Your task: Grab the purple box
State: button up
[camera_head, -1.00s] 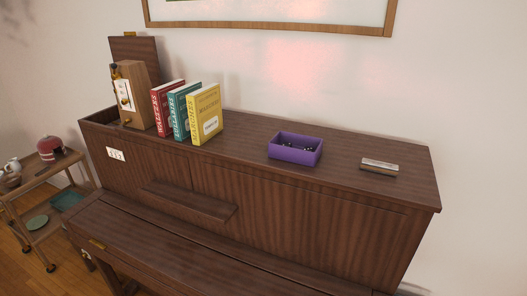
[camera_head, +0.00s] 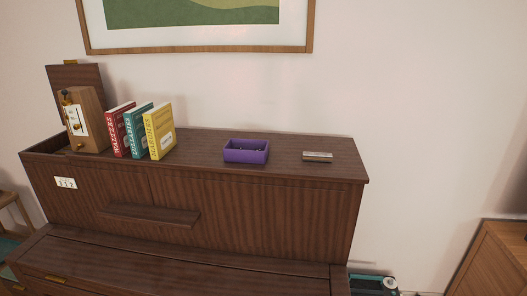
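The purple box (camera_head: 246,156) is a small open-topped tray on top of the brown wooden piano (camera_head: 300,176), right of the middle of its lid. My gripper is not in view.
Red, teal and yellow books (camera_head: 160,131) stand left of the box, beside a wooden metronome-like case (camera_head: 88,120). A small silver-and-brown bar, perhaps a harmonica (camera_head: 318,157), lies to its right. A wooden cabinet (camera_head: 490,262) stands at the lower right. A framed picture (camera_head: 200,48) hangs above.

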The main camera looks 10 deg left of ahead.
aim_at(247, 156)
jog(key=u, duration=0.95)
